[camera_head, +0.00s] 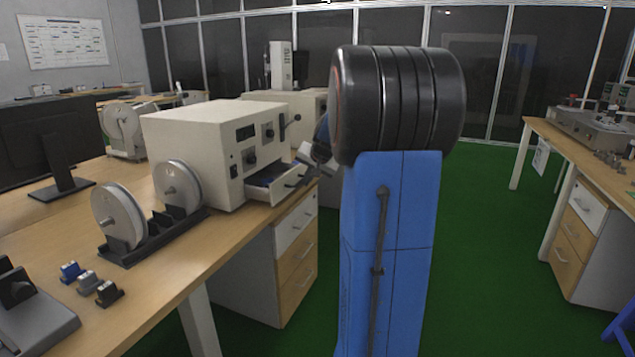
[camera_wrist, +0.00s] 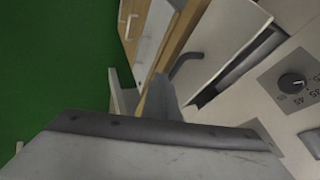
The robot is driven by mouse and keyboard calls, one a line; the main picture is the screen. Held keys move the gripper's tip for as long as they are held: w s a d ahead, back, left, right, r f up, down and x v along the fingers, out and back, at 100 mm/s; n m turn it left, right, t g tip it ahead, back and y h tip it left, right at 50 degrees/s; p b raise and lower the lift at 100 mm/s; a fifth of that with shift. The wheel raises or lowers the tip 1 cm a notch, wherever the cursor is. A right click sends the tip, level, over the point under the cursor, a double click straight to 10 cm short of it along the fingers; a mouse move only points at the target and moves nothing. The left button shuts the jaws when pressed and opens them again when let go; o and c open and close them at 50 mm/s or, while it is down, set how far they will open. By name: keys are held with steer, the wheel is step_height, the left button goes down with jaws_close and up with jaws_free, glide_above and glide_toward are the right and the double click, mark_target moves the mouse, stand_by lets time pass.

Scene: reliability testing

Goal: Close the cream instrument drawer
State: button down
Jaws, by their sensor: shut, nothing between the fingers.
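The cream instrument (camera_head: 195,150) stands on the wooden bench. Its drawer (camera_head: 275,194) is partly pulled out at the lower front, with dark blue contents showing inside. In the wrist view the drawer front (camera_wrist: 222,42) is at the upper right, with a dark gap between it and the instrument face. A dark handle (camera_wrist: 187,64) sticks out from the front. My gripper (camera_head: 312,168) is at the drawer's front end, partly hidden by my arm. In the wrist view my gripper (camera_wrist: 162,92) is shut and empty, its tip close to the handle; I cannot tell whether they touch.
Two white reels (camera_head: 122,215) on a black stand are left of the instrument. A drawer cabinet (camera_head: 293,262) stands below the bench edge. Small blue, grey and black clips (camera_head: 88,283) lie at the front left. Green floor (camera_head: 480,260) is clear to the right.

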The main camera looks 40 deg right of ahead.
steer(key=w+a, duration=0.1)
steer(key=w, duration=0.2)
steer(key=w+a, duration=0.1)
steer(key=w, duration=0.2)
steer(key=w+a, duration=0.2)
steer(key=w, duration=0.2)
steer(key=shift+a, duration=0.1)
steer(key=shift+w+r, duration=0.1)
